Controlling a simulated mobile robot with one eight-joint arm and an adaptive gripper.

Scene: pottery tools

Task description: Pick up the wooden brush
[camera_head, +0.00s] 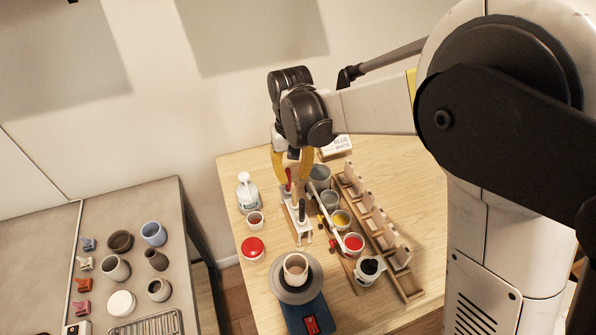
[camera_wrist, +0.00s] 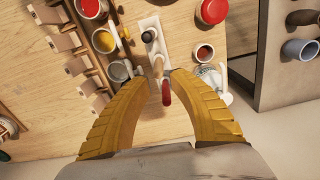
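My gripper (camera_wrist: 160,79) has its two yellow fingers spread apart. In the wrist view, what looks like the wooden brush (camera_wrist: 157,64) stands in a white holder (camera_wrist: 150,24), its end between the fingertips with a gap on both sides. A red-handled tool (camera_wrist: 166,92) is beside it, also between the fingers. A black-handled tool (camera_wrist: 148,36) stands farther along the holder. In the head view my gripper (camera_head: 292,165) is over the far end of the holder (camera_head: 304,238), partly hiding the tools there.
On the wooden table (camera_head: 410,180), paint cups, including a red one (camera_head: 353,243), and a wooden rack (camera_head: 402,258) stand right of the holder. A spray bottle (camera_head: 246,192) and red-lidded jar (camera_head: 252,248) are left. A pottery wheel (camera_head: 297,291) is in front.

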